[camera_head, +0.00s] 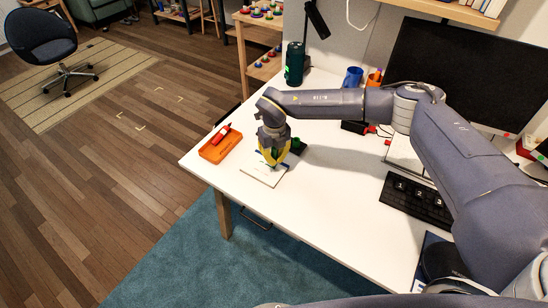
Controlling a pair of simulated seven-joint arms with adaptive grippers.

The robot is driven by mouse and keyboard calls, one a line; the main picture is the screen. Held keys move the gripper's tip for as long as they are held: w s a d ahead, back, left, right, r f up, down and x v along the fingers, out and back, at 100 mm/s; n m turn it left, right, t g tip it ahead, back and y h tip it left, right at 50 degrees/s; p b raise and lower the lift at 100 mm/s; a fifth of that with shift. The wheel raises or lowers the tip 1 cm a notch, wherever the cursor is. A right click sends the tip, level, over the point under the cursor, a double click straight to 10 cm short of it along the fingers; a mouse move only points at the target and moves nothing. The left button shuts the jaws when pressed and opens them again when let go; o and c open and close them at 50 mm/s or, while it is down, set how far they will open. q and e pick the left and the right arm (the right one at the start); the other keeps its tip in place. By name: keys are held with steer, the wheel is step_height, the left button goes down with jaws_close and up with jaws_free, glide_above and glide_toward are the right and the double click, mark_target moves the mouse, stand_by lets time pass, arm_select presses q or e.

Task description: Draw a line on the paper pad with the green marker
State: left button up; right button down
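The white paper pad (260,178) lies flat near the left end of the white desk. My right gripper (272,163), with yellow fingers, points down just over the pad. Its fingers come together around a narrow green thing, which looks like the green marker (270,153); most of it is hidden by the fingers. I cannot tell whether its tip touches the paper, and I see no line on the pad. A small dark green object (297,146) stands behind and right of the gripper. My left gripper is not in view.
An orange tray (214,150) with a red item (222,133) sits left of the pad. A dark green cylinder (294,63), a blue cup (352,78) and a monitor (462,75) stand at the back. A black keyboard (416,200) lies at right. The desk's front middle is clear.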

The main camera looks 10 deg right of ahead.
steer(key=shift+r, duration=0.15)
steer(key=shift+r, duration=3.4)
